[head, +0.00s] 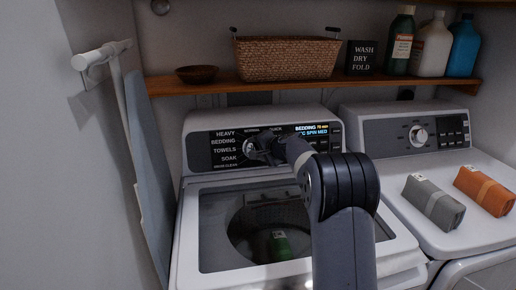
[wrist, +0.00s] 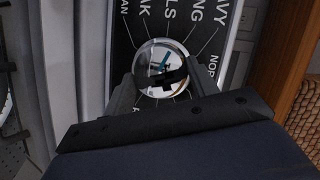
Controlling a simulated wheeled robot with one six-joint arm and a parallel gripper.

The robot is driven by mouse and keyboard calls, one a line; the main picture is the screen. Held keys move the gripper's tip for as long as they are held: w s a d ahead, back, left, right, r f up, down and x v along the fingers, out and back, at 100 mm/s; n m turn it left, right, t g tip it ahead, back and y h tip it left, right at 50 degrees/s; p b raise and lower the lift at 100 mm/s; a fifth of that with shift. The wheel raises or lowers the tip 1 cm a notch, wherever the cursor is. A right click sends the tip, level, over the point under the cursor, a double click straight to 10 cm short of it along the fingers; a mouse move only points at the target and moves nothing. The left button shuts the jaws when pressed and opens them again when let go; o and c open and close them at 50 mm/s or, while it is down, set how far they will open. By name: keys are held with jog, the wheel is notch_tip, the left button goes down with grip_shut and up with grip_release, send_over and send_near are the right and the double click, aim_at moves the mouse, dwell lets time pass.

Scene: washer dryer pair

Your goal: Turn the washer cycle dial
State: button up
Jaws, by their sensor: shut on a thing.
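The washer (head: 188,225) stands in the middle of the head view, with its labelled control panel (head: 224,145) at the back. The cycle dial (wrist: 160,57) is a round shiny knob, seen in the wrist view between my two fingers. Labels such as "TOWELS" and "SOAK" lie around it. My gripper (head: 258,147) is at the dial and shut on it, one finger on each side. It also shows in the wrist view (wrist: 160,85). In the head view my gripper and arm hide most of the dial. The panel display reads "BEDDING".
The dryer (head: 370,133) stands to the right, with a grey bundle (head: 433,200) and an orange bundle (head: 485,190) on top. A shelf (head: 190,86) above holds a wicker basket (head: 285,58), a bowl and bottles. An ironing board (head: 150,170) leans at the left.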

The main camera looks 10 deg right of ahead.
jog(key=shift+a+r+n+g+h+p, duration=0.1)
jog(key=shift+n+g+h+p, duration=0.25)
jog(key=shift+n, duration=0.4)
jog(key=shift+a+n+g+h+p, duration=0.2)
jog(key=shift+n+p, duration=0.25)
jog(key=shift+n, duration=0.3)
jog(key=shift+d, duration=0.15)
jog(key=o, duration=1)
jog(key=b+v, duration=0.2)
jog(key=v, duration=0.8)
jog(key=shift+s+r, duration=0.15)
jog(key=shift+s, duration=0.2)
jog(key=shift+w, duration=0.1)
jog(key=p+x, duration=0.2)
jog(key=x, duration=0.8)
jog(key=shift+w, duration=0.3)
